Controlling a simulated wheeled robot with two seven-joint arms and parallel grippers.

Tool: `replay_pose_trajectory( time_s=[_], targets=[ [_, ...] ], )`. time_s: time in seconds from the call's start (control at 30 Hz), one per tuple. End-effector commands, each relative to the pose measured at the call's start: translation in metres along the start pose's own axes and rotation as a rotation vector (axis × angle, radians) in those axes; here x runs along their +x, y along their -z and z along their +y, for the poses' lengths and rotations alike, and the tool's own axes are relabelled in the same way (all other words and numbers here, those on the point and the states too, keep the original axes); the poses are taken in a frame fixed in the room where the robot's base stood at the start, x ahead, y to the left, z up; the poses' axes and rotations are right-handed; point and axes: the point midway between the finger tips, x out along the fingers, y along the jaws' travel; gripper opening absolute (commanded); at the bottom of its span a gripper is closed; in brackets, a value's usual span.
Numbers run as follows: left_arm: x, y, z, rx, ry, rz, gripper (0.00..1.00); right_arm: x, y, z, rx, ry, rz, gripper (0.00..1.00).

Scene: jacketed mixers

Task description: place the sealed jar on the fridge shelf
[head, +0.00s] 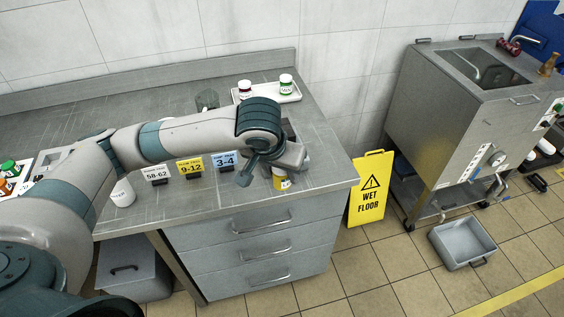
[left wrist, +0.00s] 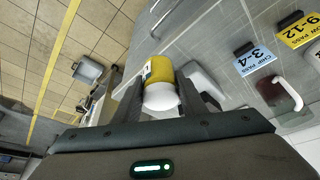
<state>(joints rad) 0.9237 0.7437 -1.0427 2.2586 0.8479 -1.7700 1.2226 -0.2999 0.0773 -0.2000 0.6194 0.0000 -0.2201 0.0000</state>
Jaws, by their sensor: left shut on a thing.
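A jar with a yellow label and a white end (left wrist: 158,72) is between the fingers of my left gripper (left wrist: 165,98) in the left wrist view. The gripper is shut on it. In the head view, only part of the yellow jar (head: 281,181) shows below my left gripper (head: 270,172), near the right front end of the steel counter (head: 325,168). I cannot tell whether the jar touches the counter. No fridge or fridge shelf can be made out in either view. My right gripper is not in view.
Number cards, including yellow 9-12 (head: 190,167) and blue 3-4 (head: 225,160), stand on the counter. A white tray (head: 268,97) holds two jars at the back. A wet floor sign (head: 370,192), a steel mixer (head: 450,120) and a grey bin (head: 462,245) are to the right.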

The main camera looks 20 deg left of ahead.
Motion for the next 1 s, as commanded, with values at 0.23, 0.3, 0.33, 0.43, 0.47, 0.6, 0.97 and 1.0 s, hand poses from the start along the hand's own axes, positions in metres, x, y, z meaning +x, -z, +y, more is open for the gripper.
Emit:
replay_pose_trajectory(
  time_s=[0.23,0.3,0.33,0.43,0.47,0.6,0.97,1.0],
  targets=[
    [0.025,-0.022,0.0,-0.002,0.0,-0.005,0.12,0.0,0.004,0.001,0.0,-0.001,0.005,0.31],
    [0.034,-0.03,-0.001,-0.003,0.002,-0.006,0.12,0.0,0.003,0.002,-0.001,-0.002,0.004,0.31],
    [0.038,-0.033,-0.001,-0.004,0.003,-0.006,0.12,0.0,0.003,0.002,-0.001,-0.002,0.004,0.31],
    [0.048,-0.044,-0.002,-0.005,0.006,-0.007,0.12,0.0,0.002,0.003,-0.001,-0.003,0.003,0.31],
    [0.051,-0.046,-0.003,-0.006,0.007,-0.005,0.12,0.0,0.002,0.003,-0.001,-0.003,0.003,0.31],
    [0.057,-0.053,-0.004,-0.008,0.011,-0.003,0.12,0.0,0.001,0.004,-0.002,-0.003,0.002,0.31],
    [0.059,-0.054,-0.004,-0.007,0.012,-0.002,0.12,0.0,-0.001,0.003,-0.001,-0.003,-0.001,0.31],
    [0.059,-0.054,-0.004,-0.007,0.012,-0.002,0.12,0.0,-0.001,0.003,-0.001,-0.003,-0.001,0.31]
  ],
)
